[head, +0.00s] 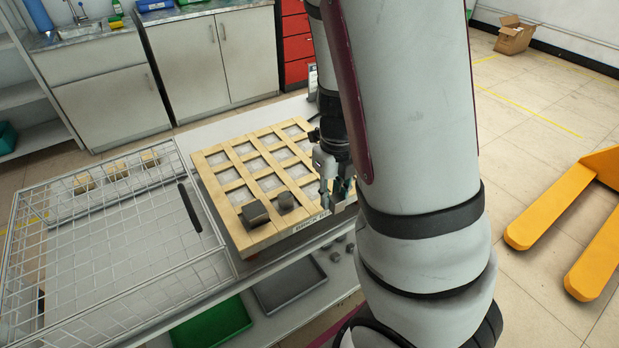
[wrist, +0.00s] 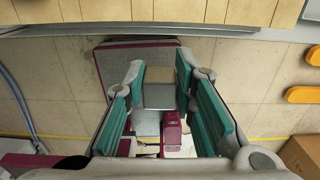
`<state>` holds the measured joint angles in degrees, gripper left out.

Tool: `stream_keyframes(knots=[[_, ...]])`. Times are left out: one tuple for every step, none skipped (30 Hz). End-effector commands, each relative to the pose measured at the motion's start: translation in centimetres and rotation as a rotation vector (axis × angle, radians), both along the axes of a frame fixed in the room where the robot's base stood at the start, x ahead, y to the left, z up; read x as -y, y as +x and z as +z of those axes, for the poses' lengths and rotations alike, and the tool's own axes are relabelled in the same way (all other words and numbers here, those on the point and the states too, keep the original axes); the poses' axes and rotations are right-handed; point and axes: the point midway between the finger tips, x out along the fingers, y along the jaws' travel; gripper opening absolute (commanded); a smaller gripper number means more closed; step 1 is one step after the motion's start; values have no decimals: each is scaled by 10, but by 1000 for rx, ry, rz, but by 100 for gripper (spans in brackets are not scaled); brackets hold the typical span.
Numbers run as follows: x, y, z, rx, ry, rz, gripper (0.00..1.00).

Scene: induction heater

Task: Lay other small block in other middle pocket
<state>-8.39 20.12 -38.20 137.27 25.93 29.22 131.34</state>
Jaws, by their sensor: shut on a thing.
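A wooden grid tray (head: 222,176) with rows of square pockets lies on the table, with a lettered label on its front edge. A dark larger block (head: 255,214) and a smaller grey block (head: 286,201) sit in its front row, at the left and to the right of it. My gripper (head: 328,190) is over the tray's right front part, partly hidden by my arm. In the wrist view my gripper (wrist: 160,90) has its teal pads closed on a small grey block (wrist: 158,95). The pockets under and behind my arm are hidden.
A wire cage (head: 110,225) with a dark handle stands left of the tray, with several pieces inside. Small grey pieces (head: 336,257), a grey bin (head: 290,283) and a green bin (head: 212,322) are lower down. A yellow pallet jack (head: 565,205) stands right.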

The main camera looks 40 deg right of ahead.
Motion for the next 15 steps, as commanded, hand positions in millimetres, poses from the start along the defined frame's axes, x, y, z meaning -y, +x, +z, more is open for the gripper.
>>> stream_keyframes(knots=[[4, 14, -3, 0, -2, 1, 0], [6, 21, -4, 1, -2, 1, 0], [8, 30, -4, 0, -2, 1, 0], [10, 37, -5, 0, -2, 1, 0], [12, 44, -6, 0, -2, 2, 0], [14, 54, -6, 0, -2, 2, 0], [16, 61, -7, 0, -2, 1, 0], [17, 68, -8, 0, -1, 1, 0], [20, 76, -9, -1, -1, 1, 0], [22, 83, -9, 0, -2, 2, 0], [23, 88, -10, 0, -1, 2, 0], [24, 95, -10, -1, -1, 2, 0], [26, 100, -10, 0, -1, 2, 0], [26, 104, -11, 0, -1, 1, 0], [27, 108, -11, 0, 0, 1, 0]])
